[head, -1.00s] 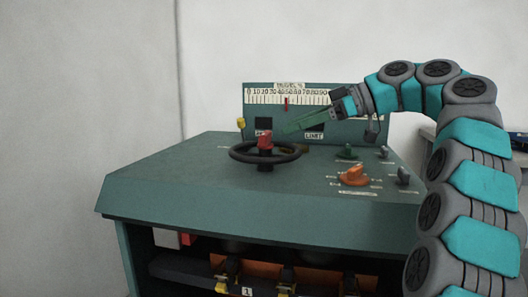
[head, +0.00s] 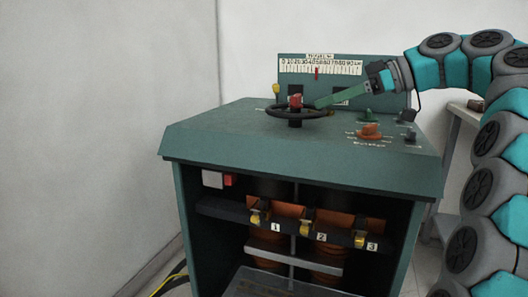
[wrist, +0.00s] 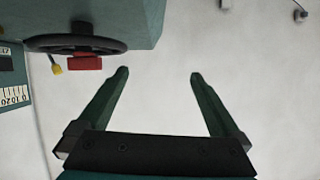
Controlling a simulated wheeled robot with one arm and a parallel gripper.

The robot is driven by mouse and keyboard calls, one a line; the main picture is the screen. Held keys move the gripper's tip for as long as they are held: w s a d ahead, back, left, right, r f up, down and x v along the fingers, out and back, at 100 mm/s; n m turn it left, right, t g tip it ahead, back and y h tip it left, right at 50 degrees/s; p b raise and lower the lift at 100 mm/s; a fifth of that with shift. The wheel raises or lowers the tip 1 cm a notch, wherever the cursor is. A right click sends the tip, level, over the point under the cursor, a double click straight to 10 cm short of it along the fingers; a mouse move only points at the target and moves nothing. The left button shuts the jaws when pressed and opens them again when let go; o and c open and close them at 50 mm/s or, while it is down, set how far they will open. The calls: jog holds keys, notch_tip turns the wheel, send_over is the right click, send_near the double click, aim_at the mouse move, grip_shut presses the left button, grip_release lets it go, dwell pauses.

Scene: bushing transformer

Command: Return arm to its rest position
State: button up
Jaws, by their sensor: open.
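My gripper (head: 341,97) is at the end of my teal and grey arm, above the right rear of the cabinet top, beside the handwheel. In the wrist view my gripper (wrist: 158,75) is open, its two green fingers spread with nothing between them. The black handwheel (head: 297,113) with a red knob (head: 296,101) stands on the cabinet top. In the wrist view the handwheel (wrist: 75,44) lies up and left of the fingers, apart from them.
The green cabinet (head: 300,147) has a scale panel (head: 320,68) with a red pointer at its back. An orange knob (head: 370,131) and smaller switches sit on its right. The open front shows numbered terminals. A table (head: 466,113) stands right, partly behind my arm.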

jog(key=s+a+f+m+g+h, duration=0.2)
jog(key=s+a+f+m, duration=0.25)
jog(key=s+f, duration=0.4)
jog(key=s+a+f+m+g+h, duration=0.1)
jog(key=s+a+f+m+h, duration=0.3)
jog(key=f, duration=0.7)
jog(key=s+d+f+m+g+h, duration=0.1)
jog(key=s+d+f+m+h, duration=0.1)
jog(key=s+f, duration=0.8)
jog(key=s+d+f+m+g+h, duration=0.2)
jog(key=s+d+f+h, duration=0.2)
jog(key=s+d+f, duration=0.3)
jog(key=s+f, duration=0.4)
jog(key=s, duration=0.5)
jog(key=shift+s+d+f+m, duration=0.15)
jog(key=shift+d+f+m, duration=0.1)
jog(key=shift+m, duration=0.1)
jog(key=shift+a, duration=0.1)
jog(key=shift+c, duration=0.2)
